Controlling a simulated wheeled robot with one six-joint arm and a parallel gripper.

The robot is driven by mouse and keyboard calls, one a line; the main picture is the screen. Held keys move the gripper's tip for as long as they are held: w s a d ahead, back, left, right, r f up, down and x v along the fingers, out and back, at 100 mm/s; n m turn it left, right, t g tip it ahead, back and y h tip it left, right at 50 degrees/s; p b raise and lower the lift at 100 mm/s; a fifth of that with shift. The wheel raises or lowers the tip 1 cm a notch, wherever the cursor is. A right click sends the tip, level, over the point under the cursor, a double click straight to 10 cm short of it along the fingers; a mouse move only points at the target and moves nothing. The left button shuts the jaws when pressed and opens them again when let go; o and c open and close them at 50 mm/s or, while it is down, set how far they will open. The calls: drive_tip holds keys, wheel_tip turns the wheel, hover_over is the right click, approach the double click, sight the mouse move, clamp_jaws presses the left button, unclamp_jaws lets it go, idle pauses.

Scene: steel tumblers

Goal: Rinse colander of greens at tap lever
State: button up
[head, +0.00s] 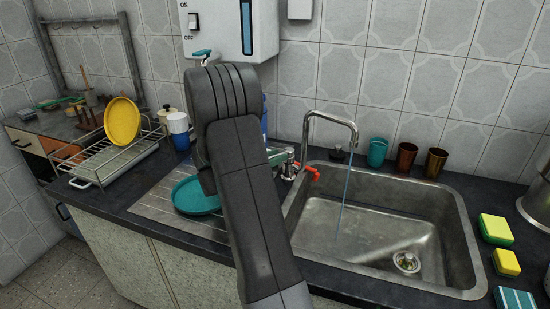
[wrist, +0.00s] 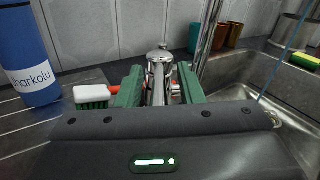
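The steel tap (head: 330,118) stands behind the sink with a thin stream of water (head: 345,192) falling from its spout into the basin. A red part (head: 308,172) shows at the tap's base. My gripper (wrist: 160,88) is at the tap, its green fingers apart. A grey metal lever-like part (wrist: 158,82) of the tap lies between them, with gaps on both sides. In the head view my arm hides most of the gripper. I see no colander or greens in either view.
The steel sink basin (head: 321,220) is empty. A blue bottle (wrist: 28,55) and a white-headed brush (wrist: 92,94) are left of my gripper. A teal dish (head: 193,196) lies on the drainboard. Several cups, including a teal one (head: 377,152), stand behind the sink. Sponges (head: 496,229) line the right.

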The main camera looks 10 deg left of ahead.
drive_tip(key=shift+s+a, duration=0.1)
drive_tip(key=b+v, duration=0.1)
drive_tip(key=v, duration=1.2)
drive_tip(key=shift+s+a, duration=0.2)
drive_tip(key=shift+s, duration=0.05)
